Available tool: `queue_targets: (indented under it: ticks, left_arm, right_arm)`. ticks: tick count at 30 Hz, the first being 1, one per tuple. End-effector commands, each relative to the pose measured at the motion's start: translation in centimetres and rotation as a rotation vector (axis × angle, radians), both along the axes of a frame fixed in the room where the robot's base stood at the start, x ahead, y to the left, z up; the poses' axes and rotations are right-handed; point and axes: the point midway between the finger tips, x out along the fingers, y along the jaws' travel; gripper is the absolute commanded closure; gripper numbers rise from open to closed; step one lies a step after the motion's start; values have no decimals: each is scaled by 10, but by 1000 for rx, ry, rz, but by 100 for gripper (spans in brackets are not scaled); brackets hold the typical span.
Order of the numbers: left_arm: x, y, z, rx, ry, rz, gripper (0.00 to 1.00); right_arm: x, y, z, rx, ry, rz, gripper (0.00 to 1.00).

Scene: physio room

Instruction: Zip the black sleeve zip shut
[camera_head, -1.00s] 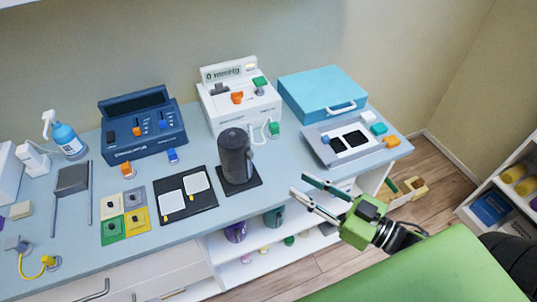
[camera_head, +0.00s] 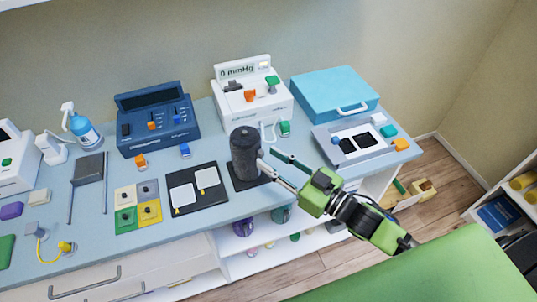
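The black sleeve (camera_head: 243,150) is a dark upright cylinder on a black square base (camera_head: 241,181) near the front edge of the counter. Its zip is too small to make out, and the lower right side is partly covered by my gripper. My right gripper (camera_head: 267,157) reaches in from the right, its two fingers spread apart. The tip of its nearer finger is at the sleeve's right side; I cannot tell whether it touches. Nothing shows between the fingers. My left gripper is not in view.
A white pressure device (camera_head: 251,104) stands behind the sleeve. A black panel with two white pads (camera_head: 197,190) lies left of it. A grey tray (camera_head: 325,143) and a blue case (camera_head: 334,93) are at right. A green padded surface (camera_head: 420,272) fills the lower right.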

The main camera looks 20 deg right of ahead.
Motion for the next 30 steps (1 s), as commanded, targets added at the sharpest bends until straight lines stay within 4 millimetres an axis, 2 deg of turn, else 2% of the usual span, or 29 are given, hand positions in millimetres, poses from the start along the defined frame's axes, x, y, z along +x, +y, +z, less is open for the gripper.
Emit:
queue_targets:
  ticks: [6, 15, 17, 18, 19, 26, 30]
  left_arm:
    - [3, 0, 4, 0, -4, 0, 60]
    - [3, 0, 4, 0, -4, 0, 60]
    - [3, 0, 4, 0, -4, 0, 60]
    - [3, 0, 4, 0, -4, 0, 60]
    - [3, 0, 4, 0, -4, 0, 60]
    - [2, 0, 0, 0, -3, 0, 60]
    - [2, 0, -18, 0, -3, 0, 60]
  right_arm:
    - [12, 8, 1, 1, 0, 1, 72]
    - [13, 9, 0, 1, 1, 1, 72]
    - [13, 9, 0, 1, 1, 1, 85]
    - [13, 9, 0, 0, 0, 1, 96]
    - [13, 9, 0, 0, 0, 1, 100]
    - [13, 9, -5, 0, 0, 1, 100]
    - [14, 8, -33, 0, 4, 0, 100]
